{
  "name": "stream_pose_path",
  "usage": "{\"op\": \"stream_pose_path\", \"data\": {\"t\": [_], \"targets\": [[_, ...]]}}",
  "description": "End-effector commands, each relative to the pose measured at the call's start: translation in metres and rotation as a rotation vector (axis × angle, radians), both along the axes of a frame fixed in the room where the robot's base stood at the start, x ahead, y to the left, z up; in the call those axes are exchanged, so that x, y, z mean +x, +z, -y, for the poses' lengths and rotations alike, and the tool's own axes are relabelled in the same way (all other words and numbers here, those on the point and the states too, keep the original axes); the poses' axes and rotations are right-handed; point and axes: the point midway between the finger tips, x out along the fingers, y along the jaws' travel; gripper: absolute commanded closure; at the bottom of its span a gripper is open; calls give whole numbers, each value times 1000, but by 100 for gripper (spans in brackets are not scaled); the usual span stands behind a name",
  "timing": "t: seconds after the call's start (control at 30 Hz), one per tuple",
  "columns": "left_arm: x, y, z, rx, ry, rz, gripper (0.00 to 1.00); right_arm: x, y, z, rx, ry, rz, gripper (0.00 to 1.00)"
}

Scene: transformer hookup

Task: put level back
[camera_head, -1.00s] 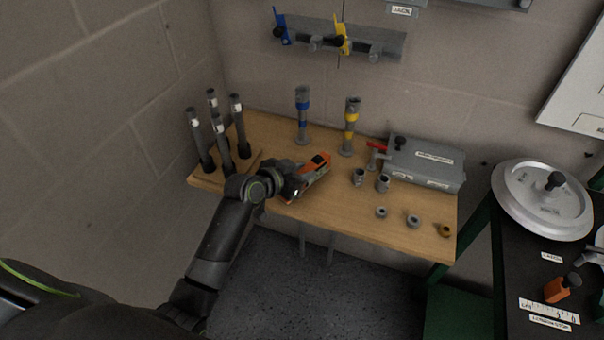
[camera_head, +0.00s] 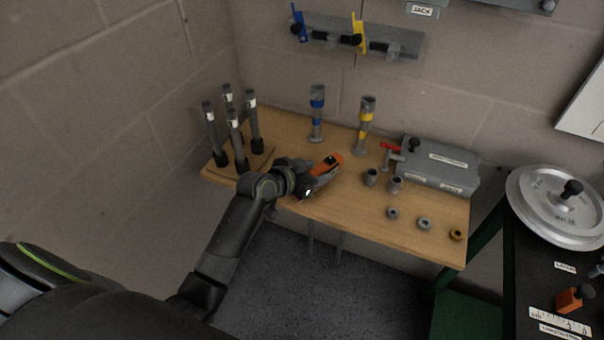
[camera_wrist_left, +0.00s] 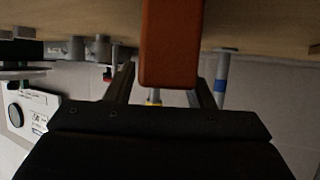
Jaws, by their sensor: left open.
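An orange level (camera_head: 327,165) with a dark patch on it is at the middle of the wooden table. My left arm reaches in from the left and its gripper (camera_head: 308,186) is at the near end of the level, partly hiding it. In the left wrist view the level (camera_wrist_left: 171,42) shows as an orange bar between the two dark fingers (camera_wrist_left: 165,90). The fingers stand apart on either side of it, with gaps showing, so the gripper is open. The tabletop shows along the top of that view. My right gripper is not in view.
On the wooden table (camera_head: 350,215) several dark rods (camera_head: 235,138) stand at left. Blue-banded (camera_head: 317,115) and yellow-banded (camera_head: 365,125) posts stand behind the level. A grey box (camera_head: 440,165), small fittings and rings are to its right. A wall rack (camera_head: 385,42) hangs above.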

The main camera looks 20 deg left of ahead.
Motion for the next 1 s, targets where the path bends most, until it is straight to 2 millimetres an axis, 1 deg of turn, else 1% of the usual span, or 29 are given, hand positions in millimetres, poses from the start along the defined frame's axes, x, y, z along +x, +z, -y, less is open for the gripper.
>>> {"op": "stream_pose_path", "data": {"t": [0.17,0.4,0.6,0.8,1.0], "targets": [[-19,9,-10,2,1,1,51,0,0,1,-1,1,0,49],[-56,28,-27,4,0,1,51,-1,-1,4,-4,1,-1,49],[-82,42,-39,4,0,-1,51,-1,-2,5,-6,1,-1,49],[-95,49,-44,2,-1,-1,51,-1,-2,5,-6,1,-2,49],[-97,51,-44,0,-1,-1,51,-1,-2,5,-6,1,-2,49]]}}
